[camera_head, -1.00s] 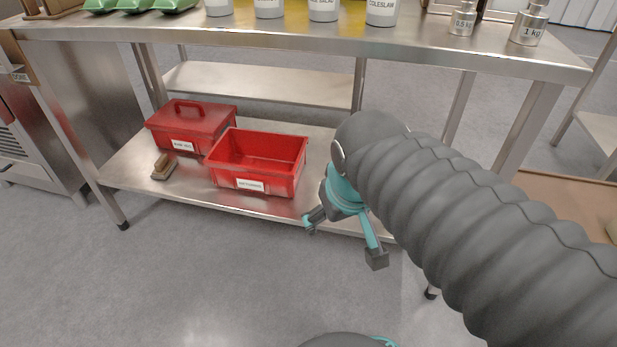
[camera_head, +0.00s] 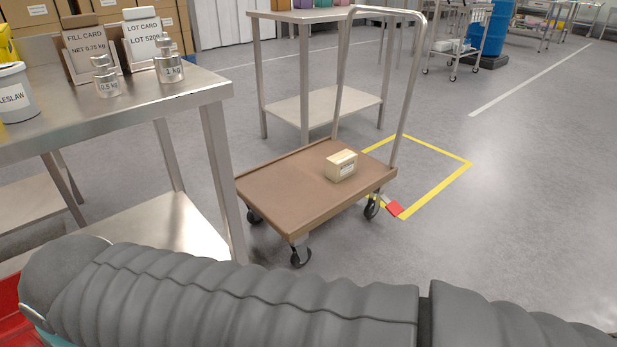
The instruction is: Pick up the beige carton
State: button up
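The beige carton (camera_head: 341,165) is a small box with a white label on its front face. It sits on the brown deck of a platform trolley (camera_head: 285,192), towards the deck's right side near the handle. My grey sleeved arm crosses the bottom of the head view, well apart from the carton. My gripper is out of the picture beyond the lower left; only a sliver of teal shows at the corner there.
A steel table (camera_head: 110,118) with weights (camera_head: 169,68), cards and a tub stands at left. A red bin (camera_head: 14,325) shows at lower left. Another steel table (camera_head: 318,108) stands behind the trolley. Yellow floor tape (camera_head: 445,182) runs beside the trolley. The floor on the right is clear.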

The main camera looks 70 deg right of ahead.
aim_at(341, 166)
jog(key=z, duration=2.7)
